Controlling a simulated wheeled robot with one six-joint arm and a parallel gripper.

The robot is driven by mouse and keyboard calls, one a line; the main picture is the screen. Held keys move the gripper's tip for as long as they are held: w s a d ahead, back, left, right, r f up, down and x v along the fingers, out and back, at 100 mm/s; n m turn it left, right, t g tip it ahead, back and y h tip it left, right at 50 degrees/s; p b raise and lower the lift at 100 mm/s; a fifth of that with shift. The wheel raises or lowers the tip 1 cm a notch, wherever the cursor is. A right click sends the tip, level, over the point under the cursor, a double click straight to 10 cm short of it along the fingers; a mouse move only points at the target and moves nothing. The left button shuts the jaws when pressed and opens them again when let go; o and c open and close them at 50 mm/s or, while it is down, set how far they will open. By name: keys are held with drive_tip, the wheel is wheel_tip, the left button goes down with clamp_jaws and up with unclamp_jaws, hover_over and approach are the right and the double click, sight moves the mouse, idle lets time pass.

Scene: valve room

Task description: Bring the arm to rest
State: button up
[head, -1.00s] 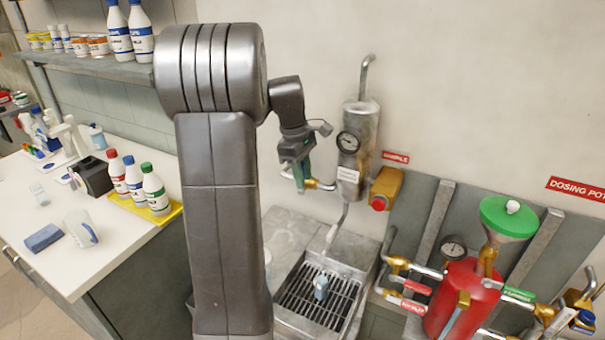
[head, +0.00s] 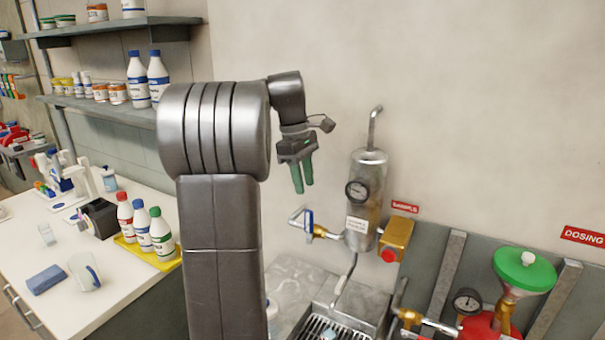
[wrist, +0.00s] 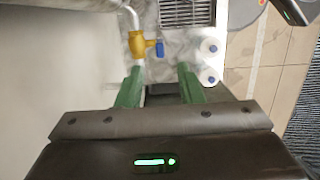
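My gripper (head: 303,190) hangs pointing down in the head view, with two green fingers slightly apart and nothing between them. It is above and left of the steel sample cylinder, clear of the wall. In the wrist view its fingers (wrist: 161,90) stand apart, with the brass valve (wrist: 138,44) and its blue handle (wrist: 159,49) seen beyond and below. In the head view the blue-handled valve (head: 309,223) sits on the pipe under the gripper, apart from the fingers.
The steel cylinder (head: 366,200) with a gauge stands at the wall, beside a brass block with a red button (head: 389,255). A drain grate (head: 322,330) lies below. Bottles stand in a yellow tray (head: 170,262) on the left counter. Shelves (head: 105,107) are at upper left.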

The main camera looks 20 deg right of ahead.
sight(310, 233)
drive_tip(key=shift+w+a+r, duration=0.1)
drive_tip(key=shift+w+r, duration=0.05)
drive_tip(key=shift+r, duration=0.7)
drive_tip(key=shift+f, duration=0.1)
drive_tip(key=f, duration=0.4)
drive_tip(key=s+d+f, duration=0.1)
drive_tip(key=f, duration=0.3)
drive_tip(key=s+f, duration=0.1)
drive_tip(key=f, duration=0.4)
drive_tip(key=shift+d+p, duration=0.35)
drive_tip(key=shift+w+f, duration=0.1)
drive_tip(key=shift+f, duration=0.2)
drive_tip(key=shift+w+a+g, duration=0.1)
drive_tip(key=shift+a+g, duration=0.05)
drive_tip(key=shift+g, duration=0.15)
drive_tip(key=shift+r, duration=0.1)
